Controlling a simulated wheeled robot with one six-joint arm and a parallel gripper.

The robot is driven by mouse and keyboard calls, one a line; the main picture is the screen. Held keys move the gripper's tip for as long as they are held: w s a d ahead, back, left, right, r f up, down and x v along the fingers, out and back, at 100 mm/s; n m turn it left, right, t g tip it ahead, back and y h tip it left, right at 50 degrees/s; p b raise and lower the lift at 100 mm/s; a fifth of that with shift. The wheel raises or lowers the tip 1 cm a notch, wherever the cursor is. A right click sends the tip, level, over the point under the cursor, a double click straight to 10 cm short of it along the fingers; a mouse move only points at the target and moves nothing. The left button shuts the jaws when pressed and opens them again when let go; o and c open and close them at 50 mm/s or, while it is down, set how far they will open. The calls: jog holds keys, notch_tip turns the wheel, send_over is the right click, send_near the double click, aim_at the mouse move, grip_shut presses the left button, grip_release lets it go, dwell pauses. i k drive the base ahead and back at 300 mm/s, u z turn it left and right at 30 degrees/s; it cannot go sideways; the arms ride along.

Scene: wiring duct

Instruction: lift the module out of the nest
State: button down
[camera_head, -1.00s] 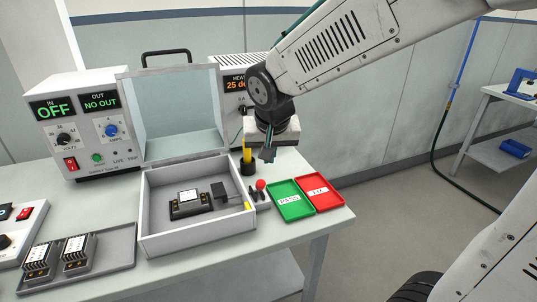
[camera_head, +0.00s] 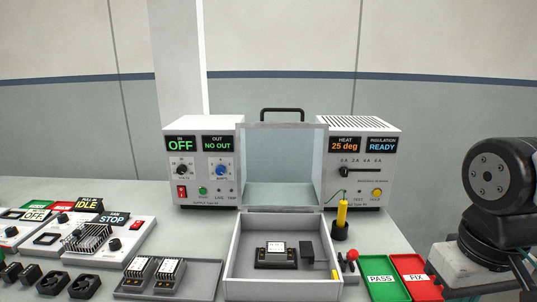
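The module (camera_head: 276,247), a small dark block with a white label on top, sits in a black nest (camera_head: 275,265) inside the open-topped white box (camera_head: 240,288). The box's clear lid (camera_head: 284,165) stands raised behind it. A dark upright block (camera_head: 307,249) stands just right of the module, apart from it.
The supply unit (camera_head: 203,160) reads OFF and NO OUT; the heat unit (camera_head: 360,170) reads 25 deg and READY. A yellow probe (camera_head: 341,215) and red knob (camera_head: 352,255) stand right of the box. Green PASS (camera_head: 380,292) and red FIX (camera_head: 415,265) trays are empty. A grey tray (camera_head: 205,280) holds two modules.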

aim_at(274, 253)
jog(key=z, duration=3.35)
jog(key=k, duration=2.4)
jog(key=u, duration=1.55)
